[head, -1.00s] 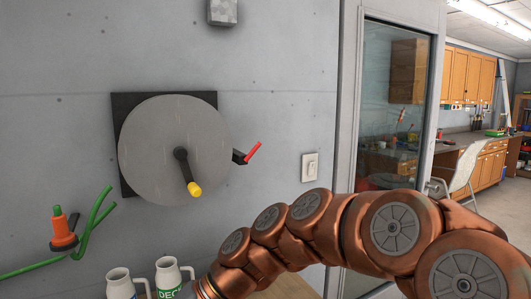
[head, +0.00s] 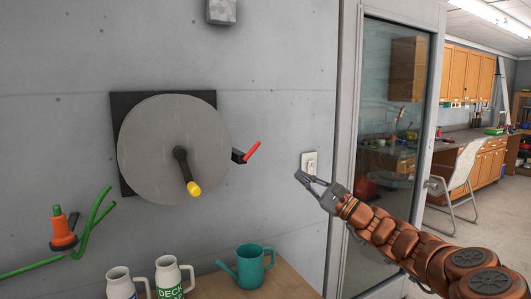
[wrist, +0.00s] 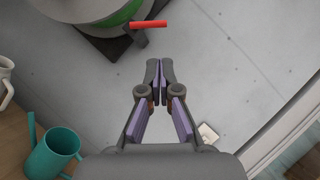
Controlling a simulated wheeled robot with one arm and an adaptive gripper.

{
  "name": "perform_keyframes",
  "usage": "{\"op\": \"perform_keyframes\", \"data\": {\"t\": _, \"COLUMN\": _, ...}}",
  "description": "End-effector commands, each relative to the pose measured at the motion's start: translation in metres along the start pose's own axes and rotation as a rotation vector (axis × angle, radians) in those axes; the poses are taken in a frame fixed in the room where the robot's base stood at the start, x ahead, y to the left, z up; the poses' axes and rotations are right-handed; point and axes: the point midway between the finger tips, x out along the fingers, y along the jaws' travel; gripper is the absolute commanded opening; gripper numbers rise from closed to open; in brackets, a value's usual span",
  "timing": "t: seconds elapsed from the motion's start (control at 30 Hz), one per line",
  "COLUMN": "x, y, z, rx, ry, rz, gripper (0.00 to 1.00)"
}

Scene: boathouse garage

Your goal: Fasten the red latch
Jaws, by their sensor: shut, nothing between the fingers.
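The red latch (head: 252,151) is a short red lever on a dark bracket at the right side of a round grey disc (head: 150,150). In the head view it slants up to the right. In the wrist view the red latch (wrist: 149,24) is at the top, beyond my fingertips and a little left. My gripper (head: 304,178) is below and to the right of the latch, in front of the wall near the light switch. Its fingers (wrist: 160,62) are shut with nothing between them, and it is apart from the latch.
A light switch (head: 309,163) is on the wall close by my gripper. A teal watering can (head: 251,268) and white mugs (head: 170,275) stand on the wooden table below. The disc carries a yellow-tipped crank (head: 194,188). A glass door (head: 385,130) is at right.

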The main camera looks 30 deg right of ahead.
Motion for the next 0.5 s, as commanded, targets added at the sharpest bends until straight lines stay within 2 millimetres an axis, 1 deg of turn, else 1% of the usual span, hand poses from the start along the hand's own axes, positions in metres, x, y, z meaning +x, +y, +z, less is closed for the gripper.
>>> {"op": "perform_keyframes", "data": {"t": 0.17, "x": 0.002, "y": 0.0, "z": 0.001, "rx": -0.001, "ry": -0.001, "rz": 0.002, "gripper": 0.0}}
{"op": "perform_keyframes", "data": {"t": 0.27, "x": 0.007, "y": 0.0, "z": 0.001, "rx": -0.001, "ry": -0.001, "rz": 0.003, "gripper": 0.0}}
{"op": "perform_keyframes", "data": {"t": 0.37, "x": 0.019, "y": 0.0, "z": 0.002, "rx": -0.001, "ry": -0.003, "rz": 0.006, "gripper": 0.0}}
{"op": "perform_keyframes", "data": {"t": 0.5, "x": 0.042, "y": -0.001, "z": 0.003, "rx": 0.0, "ry": -0.004, "rz": 0.005, "gripper": 0.0}}
